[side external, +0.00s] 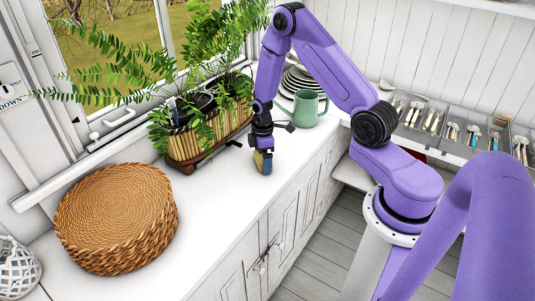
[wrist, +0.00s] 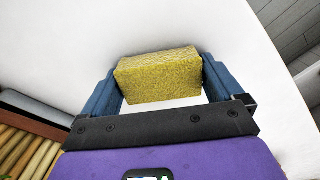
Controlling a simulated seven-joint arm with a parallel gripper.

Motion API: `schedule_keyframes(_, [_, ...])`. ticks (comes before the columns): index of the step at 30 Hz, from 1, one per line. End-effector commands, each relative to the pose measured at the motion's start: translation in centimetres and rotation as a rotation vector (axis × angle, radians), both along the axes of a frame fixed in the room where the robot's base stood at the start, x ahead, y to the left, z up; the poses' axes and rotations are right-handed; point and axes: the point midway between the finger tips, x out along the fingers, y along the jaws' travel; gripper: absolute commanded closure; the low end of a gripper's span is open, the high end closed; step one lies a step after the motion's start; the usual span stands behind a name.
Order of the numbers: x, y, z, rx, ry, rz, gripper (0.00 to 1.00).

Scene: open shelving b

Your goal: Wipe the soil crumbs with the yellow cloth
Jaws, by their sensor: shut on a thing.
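The yellow cloth (wrist: 158,77) looks like a thick rough block in the wrist view. It sits between the two blue fingers of my gripper (wrist: 160,90), which is shut on it. In the side external view my gripper (side external: 263,158) points down at the white counter, in front of the planter. I cannot make out any soil crumbs in either view.
A slatted planter (side external: 208,133) with ferns stands by the window, close behind my gripper. A green mug (side external: 306,108) and stacked plates (side external: 298,80) stand farther back. A round woven basket (side external: 117,215) is at the left. The white counter (side external: 218,205) between is clear.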

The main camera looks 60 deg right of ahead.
Motion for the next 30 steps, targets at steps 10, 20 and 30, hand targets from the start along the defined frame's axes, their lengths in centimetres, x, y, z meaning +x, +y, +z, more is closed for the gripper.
schedule_keyframes(10, [0.0, 3.3, 0.0, 0.0, 0.001, 0.004, 0.62])
schedule_keyframes(20, [0.0, 4.1, 2.9, 0.0, -0.003, 0.0, 0.62])
schedule_keyframes(30, [0.0, 4.1, 5.9, 0.0, -0.001, 0.0, 0.62])
